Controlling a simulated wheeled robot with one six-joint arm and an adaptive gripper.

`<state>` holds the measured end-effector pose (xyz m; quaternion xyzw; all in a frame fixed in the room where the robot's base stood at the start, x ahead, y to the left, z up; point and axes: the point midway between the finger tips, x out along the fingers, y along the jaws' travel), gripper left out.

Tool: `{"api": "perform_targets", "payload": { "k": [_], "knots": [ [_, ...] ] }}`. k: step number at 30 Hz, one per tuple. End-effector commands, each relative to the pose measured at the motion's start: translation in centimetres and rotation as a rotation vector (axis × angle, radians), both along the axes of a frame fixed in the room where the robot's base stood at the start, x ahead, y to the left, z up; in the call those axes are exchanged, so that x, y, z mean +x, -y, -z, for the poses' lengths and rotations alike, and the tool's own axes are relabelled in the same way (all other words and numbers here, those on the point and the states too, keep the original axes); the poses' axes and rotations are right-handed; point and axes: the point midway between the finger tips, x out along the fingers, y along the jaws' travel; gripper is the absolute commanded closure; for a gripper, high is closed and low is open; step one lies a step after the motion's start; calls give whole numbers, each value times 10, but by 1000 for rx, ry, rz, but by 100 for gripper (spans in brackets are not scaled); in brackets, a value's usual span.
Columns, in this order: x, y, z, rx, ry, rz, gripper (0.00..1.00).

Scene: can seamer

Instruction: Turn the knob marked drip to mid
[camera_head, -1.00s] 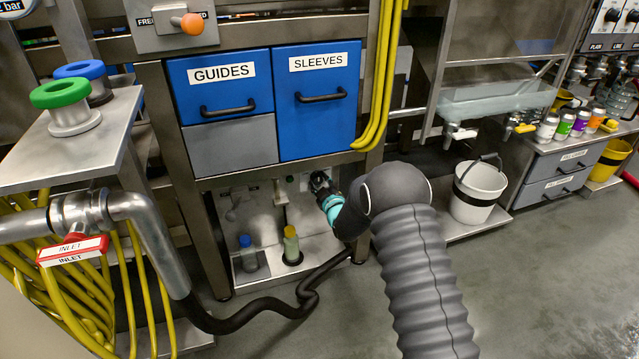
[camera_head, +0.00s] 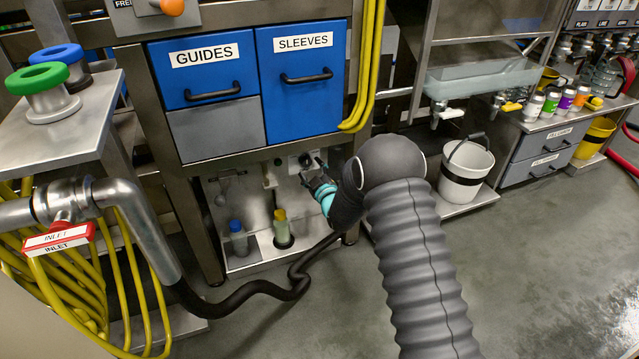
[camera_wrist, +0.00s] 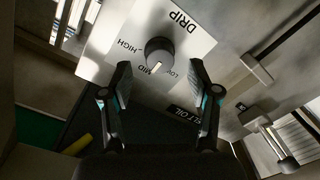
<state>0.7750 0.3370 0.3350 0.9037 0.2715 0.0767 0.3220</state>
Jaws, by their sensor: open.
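The drip knob (camera_wrist: 160,54) is a round dark knob on a light plate (camera_wrist: 205,42) marked DRIP, with HIGH, MID and LOW around it. Its white pointer faces the lower side of the wrist view, seemingly between MID and LOW. My gripper (camera_wrist: 160,66) is open, with one finger on each side of the knob. Whether the fingers touch it cannot be told. In the head view my gripper (camera_head: 314,171) is at the low back panel under the drawers, partly covering the plate.
Blue drawers marked GUIDES (camera_head: 205,70) and SLEEVES (camera_head: 303,80) hang above. A blue-capped bottle (camera_head: 238,240) and a yellow-green bottle (camera_head: 282,232) stand on the shelf left of my gripper. A white bucket (camera_head: 466,172) stands to the right.

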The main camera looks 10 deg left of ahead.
Motion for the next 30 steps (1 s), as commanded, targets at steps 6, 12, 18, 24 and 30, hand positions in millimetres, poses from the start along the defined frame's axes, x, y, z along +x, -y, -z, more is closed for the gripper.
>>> {"api": "perform_targets", "payload": {
  "k": [6,12,18,24,30],
  "knots": [
    [-37,24,-1,-1,-2,0,39],
    [-61,39,-3,-1,0,-1,39],
    [-72,46,-3,0,1,-1,39],
    [-73,46,-3,0,1,-1,39],
    [-73,46,-3,-1,1,0,39]
  ]
}}
